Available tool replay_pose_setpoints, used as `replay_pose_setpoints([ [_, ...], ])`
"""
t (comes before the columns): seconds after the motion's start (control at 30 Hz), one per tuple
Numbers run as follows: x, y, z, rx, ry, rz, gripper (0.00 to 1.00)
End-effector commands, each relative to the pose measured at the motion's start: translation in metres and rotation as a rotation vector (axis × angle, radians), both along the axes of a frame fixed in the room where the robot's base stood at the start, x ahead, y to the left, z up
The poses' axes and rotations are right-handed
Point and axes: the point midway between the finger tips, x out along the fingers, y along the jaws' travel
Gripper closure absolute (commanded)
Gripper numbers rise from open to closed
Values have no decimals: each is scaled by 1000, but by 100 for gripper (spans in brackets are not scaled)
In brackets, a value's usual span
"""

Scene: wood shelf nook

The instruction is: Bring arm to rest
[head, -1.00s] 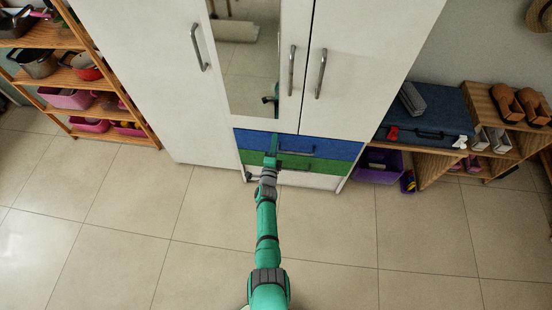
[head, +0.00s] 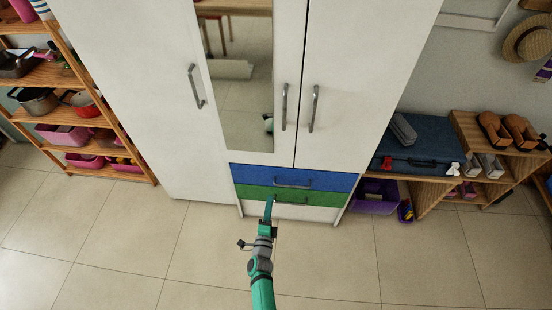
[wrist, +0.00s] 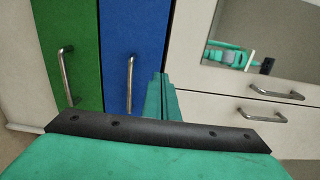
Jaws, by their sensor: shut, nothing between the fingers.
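My gripper (head: 269,206) shows in the head view at the end of my green arm, in front of the lower drawers of a white wardrobe (head: 180,100). In the wrist view its green fingers (wrist: 161,98) are together with nothing between them. The blue drawer (head: 255,177) and the green drawer (head: 245,192) below it look closed, each with a metal handle. In the wrist view the green drawer (wrist: 70,30) and the blue drawer (wrist: 130,35) appear turned sideways, past the fingers. I cannot tell the exact gap between fingertips and drawer fronts.
A wooden shelf (head: 85,120) with pots and pink bins stands on the left. The tiled floor (head: 130,240) in front is clear.

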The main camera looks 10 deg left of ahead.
Motion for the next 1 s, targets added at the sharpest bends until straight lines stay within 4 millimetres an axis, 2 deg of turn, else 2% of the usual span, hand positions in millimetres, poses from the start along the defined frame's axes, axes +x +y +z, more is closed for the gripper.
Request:
replay_pose_setpoints([
  [0.23,-5,-1,-1,-11,1,2,100],
  [0.37,-30,-10,-2,-81,10,9,100],
  [0.67,-138,-40,13,-413,41,46,100],
  [0.87,-209,-54,38,-644,66,73,100],
  [1.0,-256,-64,62,-805,87,86,100],
])
